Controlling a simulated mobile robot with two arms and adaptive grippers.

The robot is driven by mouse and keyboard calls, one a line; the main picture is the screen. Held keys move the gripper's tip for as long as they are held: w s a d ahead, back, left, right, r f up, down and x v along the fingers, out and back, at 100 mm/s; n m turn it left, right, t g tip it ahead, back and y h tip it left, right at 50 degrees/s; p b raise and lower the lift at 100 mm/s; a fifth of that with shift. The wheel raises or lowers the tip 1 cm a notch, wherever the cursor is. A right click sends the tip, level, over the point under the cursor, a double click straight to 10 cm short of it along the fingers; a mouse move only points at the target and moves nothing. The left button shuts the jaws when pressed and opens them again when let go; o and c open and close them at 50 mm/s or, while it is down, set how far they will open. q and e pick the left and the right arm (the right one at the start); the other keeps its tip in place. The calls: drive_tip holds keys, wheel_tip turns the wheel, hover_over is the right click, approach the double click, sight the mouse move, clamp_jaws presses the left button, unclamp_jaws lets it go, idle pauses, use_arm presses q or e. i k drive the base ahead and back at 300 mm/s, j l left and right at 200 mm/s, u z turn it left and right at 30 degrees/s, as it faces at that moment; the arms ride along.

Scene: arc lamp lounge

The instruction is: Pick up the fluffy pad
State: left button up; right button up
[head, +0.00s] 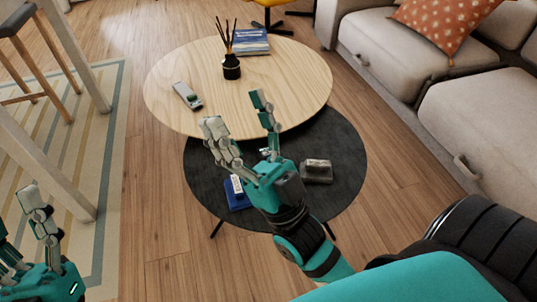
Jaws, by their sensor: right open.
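I cannot tell for sure which thing is the fluffy pad. On the round black lower table (345,150) lie a small grey-brown block-like object (316,171) and a blue object with a white part on top (237,193). My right gripper (236,111) is open and empty, its fingers spread over the tables. Its wrist lies between these two objects in the picture and partly covers the blue one. My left gripper (18,207) is at the lower left corner, partly cut off, with its fingers apart and nothing seen between them.
The round wooden table (290,85) overlaps the black one. It holds a grey remote-like object (187,95), a black reed diffuser (231,67) and a blue book (250,42). A grey sofa (480,120) stands at the right, a stool (35,60) at the left.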

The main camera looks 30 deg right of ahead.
sight(237, 199)
drive_tip(key=z, duration=4.85)
drive_tip(key=u, duration=4.2)
drive_tip(key=j+z, duration=0.3)
drive_tip(key=z, duration=0.15)
drive_tip(key=j+z, duration=0.3)
drive_tip(key=z, duration=0.2)
